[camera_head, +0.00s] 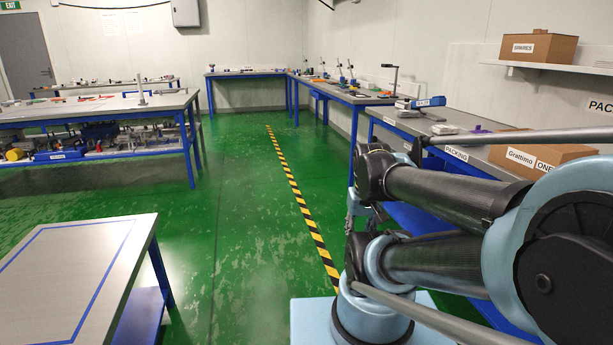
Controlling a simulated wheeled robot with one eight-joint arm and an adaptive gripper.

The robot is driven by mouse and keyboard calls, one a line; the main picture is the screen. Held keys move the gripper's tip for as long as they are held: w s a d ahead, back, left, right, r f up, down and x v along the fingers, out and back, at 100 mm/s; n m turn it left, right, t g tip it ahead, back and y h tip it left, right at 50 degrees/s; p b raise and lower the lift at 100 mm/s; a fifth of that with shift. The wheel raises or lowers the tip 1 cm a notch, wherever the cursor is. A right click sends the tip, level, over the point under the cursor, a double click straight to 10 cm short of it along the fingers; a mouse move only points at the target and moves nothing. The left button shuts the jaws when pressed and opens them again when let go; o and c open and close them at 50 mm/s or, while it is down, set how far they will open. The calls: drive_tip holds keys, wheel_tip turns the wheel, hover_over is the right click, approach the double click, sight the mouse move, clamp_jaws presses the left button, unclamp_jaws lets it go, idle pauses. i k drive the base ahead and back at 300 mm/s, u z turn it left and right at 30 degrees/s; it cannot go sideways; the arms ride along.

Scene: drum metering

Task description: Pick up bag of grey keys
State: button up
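I cannot make out a bag of grey keys in this view. Small items lie on the benches, too far or too small to tell apart. My arm is folded across the right side of the picture. What looks like part of my gripper (353,216) hangs below the wrist joint, mostly hidden behind the arm. I cannot see whether its fingers are open or shut, and nothing is visibly held in it.
A packing bench (464,141) on the right holds a labelled cardboard box (540,160) and small items. A bare table (70,270) with a blue outline stands front left. A cluttered workbench (90,112) stands behind it. Green floor with a striped line (300,200) lies clear between them.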

sight(401, 114)
drive_tip(key=u, duration=0.55)
drive_tip(key=i, duration=2.2)
drive_tip(key=z, duration=0.35)
drive_tip(key=i, duration=1.05)
drive_tip(key=z, duration=0.95)
drive_tip(key=i, duration=0.55)
drive_tip(key=z, duration=0.25)
